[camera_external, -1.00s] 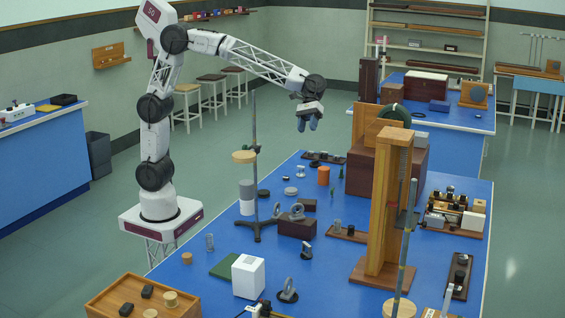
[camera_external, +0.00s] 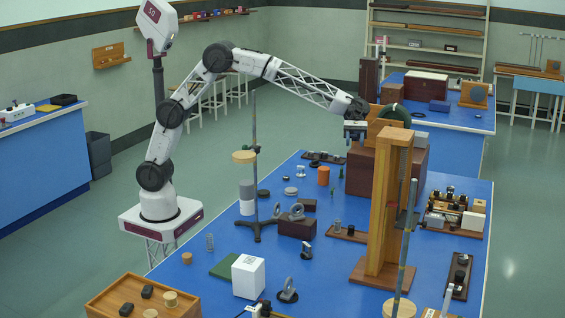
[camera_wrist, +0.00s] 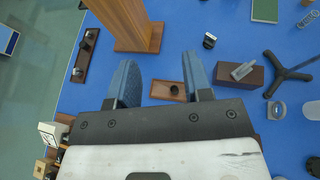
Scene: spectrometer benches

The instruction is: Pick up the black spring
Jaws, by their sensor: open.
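A small dark piece that looks like the black spring (camera_wrist: 174,90) stands on a short wooden board (camera_wrist: 160,84) between my two fingers in the wrist view. In the external view the dark piece (camera_external: 351,230) is on the board (camera_external: 334,233) left of the tall wooden stand, beside a small silvery coil (camera_external: 337,224). It is too small to make out its turns. My gripper (camera_external: 355,138) is open and empty, high above the table near the dark wooden box. In the wrist view my gripper's fingers (camera_wrist: 159,62) are spread apart, and the right finger hides part of the board.
The tall wooden stand (camera_external: 393,190) rises just right of the board. The large dark box (camera_external: 362,176) with a dark ring (camera_external: 395,112) on top stands behind. A small brown block (camera_external: 297,228) and a tripod rod stand (camera_external: 255,165) are to the left.

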